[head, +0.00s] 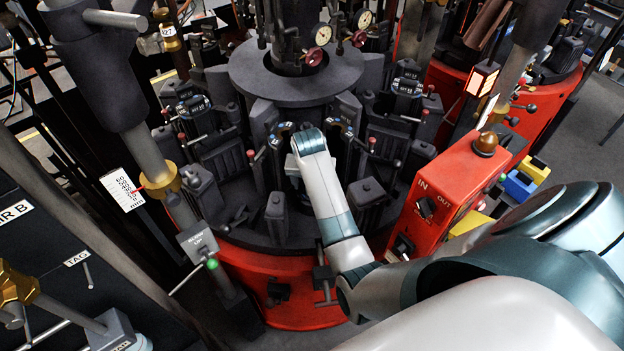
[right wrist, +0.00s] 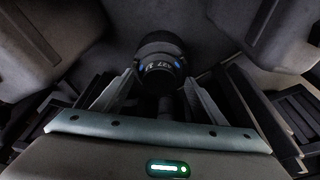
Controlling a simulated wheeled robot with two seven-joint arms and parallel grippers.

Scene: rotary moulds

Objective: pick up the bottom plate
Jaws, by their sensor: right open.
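A dark round piece with blue marks and pale characters on its face, which looks like the bottom plate (right wrist: 160,68), sits inside the mould in the right wrist view. My right gripper (right wrist: 160,84) is open, with one finger on either side of this piece. I cannot tell whether the fingers touch it. In the head view my right arm reaches into the near station of the rotary machine (head: 279,237), and its wrist hides the piece and most of the gripper. My left gripper is not in view.
Dark mould halves (right wrist: 40,45) stand close around my right gripper. A thick dark column (head: 95,70) rises at the left. Levers and blocks crowd the machine, leaving little free room.

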